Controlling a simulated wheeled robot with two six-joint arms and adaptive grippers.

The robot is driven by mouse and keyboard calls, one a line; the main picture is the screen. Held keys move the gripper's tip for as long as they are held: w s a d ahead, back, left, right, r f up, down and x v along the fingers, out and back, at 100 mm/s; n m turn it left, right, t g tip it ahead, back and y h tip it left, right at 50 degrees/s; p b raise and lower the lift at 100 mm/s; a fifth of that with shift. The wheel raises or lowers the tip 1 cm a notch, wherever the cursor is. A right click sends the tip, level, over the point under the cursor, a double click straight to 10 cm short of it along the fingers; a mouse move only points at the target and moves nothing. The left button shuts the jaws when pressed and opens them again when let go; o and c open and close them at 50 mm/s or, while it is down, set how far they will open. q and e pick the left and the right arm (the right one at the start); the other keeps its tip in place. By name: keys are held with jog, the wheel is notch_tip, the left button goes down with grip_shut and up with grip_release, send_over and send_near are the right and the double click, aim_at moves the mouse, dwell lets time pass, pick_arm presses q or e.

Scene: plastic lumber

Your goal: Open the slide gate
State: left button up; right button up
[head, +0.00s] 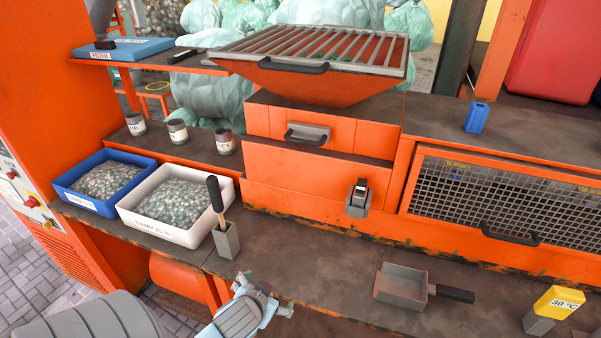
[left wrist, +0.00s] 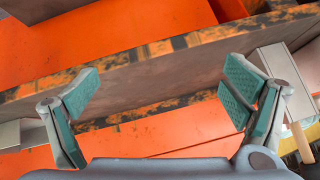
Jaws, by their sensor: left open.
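The slide gate appears to be the grey plate with a black handle (head: 308,134) on the front of the orange box under the hopper (head: 320,80); I cannot tell how far it is pulled out. My left gripper (head: 263,296) is low at the bottom of the head view, in front of the bench edge, well below and left of that handle. In the left wrist view the left gripper (left wrist: 160,97) has its green-padded fingers wide apart with nothing between them. The handle is not identifiable there. My right gripper is not in view.
A scoop (head: 403,288) lies on the bench (head: 320,262), with a yellow-topped thermometer (head: 558,303) to its right. A grey holder with a black-handled tool (head: 226,238) stands left. White (head: 160,234) and blue (head: 90,203) bins hold flakes. A grey latch (head: 359,199) sits below the gate.

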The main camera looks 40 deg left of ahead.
pick_arm(q)
jog(key=w+a+r+n+t+y, duration=0.1)
jog(key=w+a+r+t, duration=0.15)
jog(key=r, duration=0.25)
jog(key=w+a+r+t+y, duration=0.1)
jog(key=w+r, duration=0.2)
jog(key=r, duration=0.3)
jog(key=n+t, duration=0.1)
jog(key=t, duration=0.5)
send_near(302, 143)
jog(key=p+x, duration=0.1)
jog(key=x, duration=0.9)
jog(key=shift+w+a, duration=0.1)
jog(key=shift+w, duration=0.3)
jog(key=shift+s, duration=0.1)
